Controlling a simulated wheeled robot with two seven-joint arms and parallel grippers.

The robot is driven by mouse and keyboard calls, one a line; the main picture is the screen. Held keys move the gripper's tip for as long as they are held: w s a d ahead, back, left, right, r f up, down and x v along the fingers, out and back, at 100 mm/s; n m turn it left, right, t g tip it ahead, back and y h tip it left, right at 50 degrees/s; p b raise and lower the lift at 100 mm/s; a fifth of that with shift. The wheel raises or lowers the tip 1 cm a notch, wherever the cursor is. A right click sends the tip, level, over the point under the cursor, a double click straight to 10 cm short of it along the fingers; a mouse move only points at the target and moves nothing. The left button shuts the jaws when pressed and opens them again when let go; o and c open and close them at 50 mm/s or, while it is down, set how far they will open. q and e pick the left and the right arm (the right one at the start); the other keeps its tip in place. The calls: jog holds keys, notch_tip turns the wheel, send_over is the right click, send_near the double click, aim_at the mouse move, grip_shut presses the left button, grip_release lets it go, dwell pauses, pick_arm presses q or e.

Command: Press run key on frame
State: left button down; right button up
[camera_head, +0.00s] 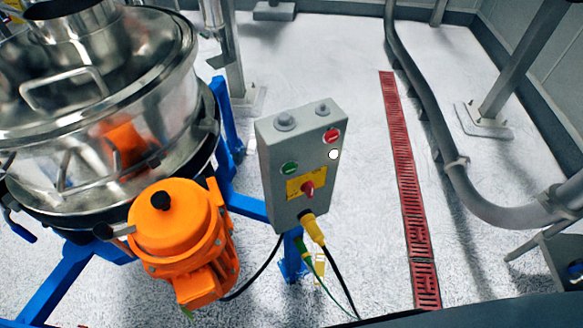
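A grey control box (268,171) stands upright on the blue frame (246,204) in the middle of the head view. Its front face carries a green button (289,168) at the left and a red button (331,136) at the upper right. A small white round part (334,154) sits just below the red button. A red rotary switch (308,188) sits on a yellow plate lower down. I cannot read any labels. Neither of my grippers shows in this view.
The steel sifter drum (60,150) fills the left side, with an orange motor (175,232) in front of it. Cables hang below the box. A red floor grate (405,180) and a grey pipe (432,110) lie to the right. The floor between box and grate is clear.

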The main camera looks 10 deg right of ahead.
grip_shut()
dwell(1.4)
